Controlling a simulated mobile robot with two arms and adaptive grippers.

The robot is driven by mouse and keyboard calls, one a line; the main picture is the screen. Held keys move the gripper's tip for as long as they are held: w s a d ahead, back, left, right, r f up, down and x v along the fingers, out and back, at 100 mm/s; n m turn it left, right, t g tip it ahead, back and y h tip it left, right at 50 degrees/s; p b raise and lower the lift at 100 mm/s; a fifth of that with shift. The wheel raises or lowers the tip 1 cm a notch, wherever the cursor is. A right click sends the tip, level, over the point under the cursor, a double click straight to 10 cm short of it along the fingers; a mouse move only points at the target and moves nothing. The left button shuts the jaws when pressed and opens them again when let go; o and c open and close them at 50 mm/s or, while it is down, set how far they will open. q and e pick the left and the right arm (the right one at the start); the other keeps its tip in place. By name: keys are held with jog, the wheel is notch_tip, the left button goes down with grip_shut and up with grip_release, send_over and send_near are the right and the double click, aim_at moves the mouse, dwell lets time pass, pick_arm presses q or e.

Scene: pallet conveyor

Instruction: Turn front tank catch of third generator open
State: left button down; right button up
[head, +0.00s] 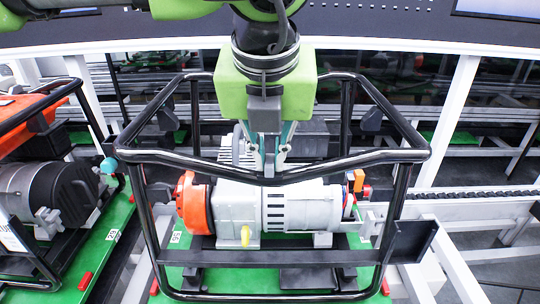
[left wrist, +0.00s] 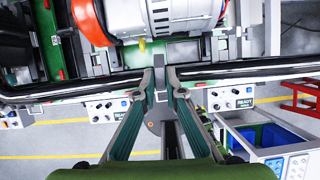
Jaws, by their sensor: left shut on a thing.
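The generator in the middle has a black tube frame (head: 290,256), a grey engine body (head: 290,208) and an orange end cover (head: 194,204). Its top is open, with no tank on it. My left gripper (head: 270,165) points down at the middle of the frame's front top bar. In the left wrist view the fingertips (left wrist: 160,84) meet at that bar (left wrist: 240,70), closed around a small grey upright piece that appears to be the front tank catch (left wrist: 160,72). The fingers hide most of it, so its turn angle cannot be told. My right gripper is out of view.
Another generator with an orange tank (head: 28,118) stands close on the left. Green pallets (head: 110,235) lie underneath. A conveyor chain (head: 480,194) runs on the right. The left wrist view shows control boxes (left wrist: 232,99) and a blue bin (left wrist: 278,140) below.

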pick_arm(q)
jog(key=shift+a+f+m+h+b, duration=0.15)
jog(key=shift+m+h+b, duration=0.25)
jog(key=shift+m+b, duration=0.6)
jog(key=shift+m+h+b, duration=0.3)
jog(key=shift+m+b, duration=0.25)
jog(key=shift+m, duration=0.25)
jog(key=shift+w+m+h, duration=0.1)
jog(key=shift+m+h, duration=0.3)
jog(key=shift+m, duration=0.6)
jog(key=shift+m+g+h+b, duration=0.3)
jog(key=shift+m+g, duration=0.2)
jog(key=shift+m, duration=0.4)
jog(key=shift+a+r+m, duration=0.1)
jog(key=shift+r+m, duration=0.1)
jog(key=shift+m, duration=0.6)
jog(key=m+g+h+p, duration=0.1)
jog(key=m, duration=0.1)
jog(key=shift+w+r+m, duration=0.1)
jog(key=shift+m, duration=0.3)
jog(key=m+g+p, duration=0.1)
jog(key=m, duration=0.1)
jog(key=m+g+p, duration=0.1)
jog(key=m+p, duration=0.1)
jog(key=m, duration=0.1)
jog(key=shift+w+h, duration=0.15)
jog(key=shift+h, duration=0.15)
jog(key=shift+m, duration=0.4)
jog(key=c, duration=2.1)
grip_release()
